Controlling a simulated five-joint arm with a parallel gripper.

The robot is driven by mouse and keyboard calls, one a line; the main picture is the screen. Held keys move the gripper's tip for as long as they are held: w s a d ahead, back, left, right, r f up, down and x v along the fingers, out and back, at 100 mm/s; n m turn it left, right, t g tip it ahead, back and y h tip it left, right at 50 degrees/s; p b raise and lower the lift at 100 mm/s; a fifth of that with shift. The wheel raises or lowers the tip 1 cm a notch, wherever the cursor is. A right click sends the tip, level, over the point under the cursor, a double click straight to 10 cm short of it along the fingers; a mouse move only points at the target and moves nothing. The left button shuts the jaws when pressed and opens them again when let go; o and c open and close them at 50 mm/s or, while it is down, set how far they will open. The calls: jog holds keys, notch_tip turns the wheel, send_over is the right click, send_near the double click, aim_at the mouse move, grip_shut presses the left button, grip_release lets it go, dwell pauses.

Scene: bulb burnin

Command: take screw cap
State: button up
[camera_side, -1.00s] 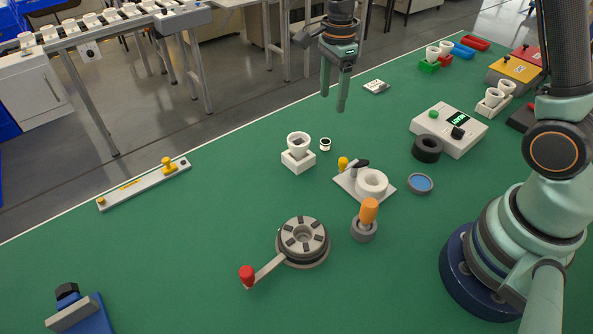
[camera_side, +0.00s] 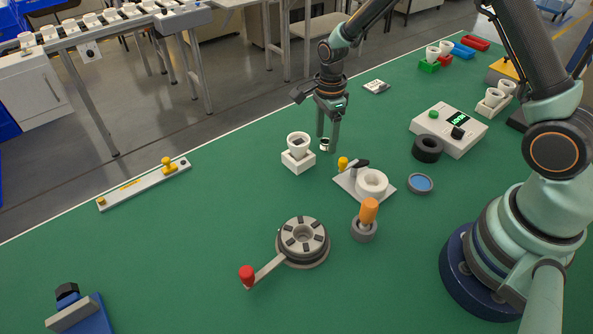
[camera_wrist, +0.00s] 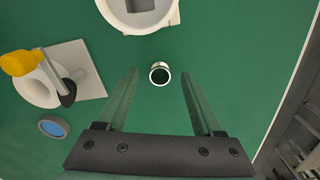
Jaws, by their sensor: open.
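The screw cap (camera_side: 325,144) is a small white ring-shaped piece with a dark centre, lying on the green bench top. In the wrist view the screw cap (camera_wrist: 160,73) is beyond my fingertips and roughly centred between them. My gripper (camera_side: 327,145) is open and empty. In the side view its two fingers point down on either side of the cap, and one finger overlaps part of it. Whether the fingertips touch the bench cannot be told.
A white cup on a square base (camera_side: 297,160) stands close left of the cap. A plate with a white ring and toggle clamp (camera_side: 362,184) lies in front, to the right. A round fixture with a red-knobbed handle (camera_side: 303,238) stands nearer. Bare bench lies behind the cap.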

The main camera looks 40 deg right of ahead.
jog(key=shift+f, duration=0.45)
grip_shut()
jog(key=shift+r, duration=0.15)
notch_tip(320, 180, up, 24)
dwell(1.0)
jog(key=shift+r, duration=0.1)
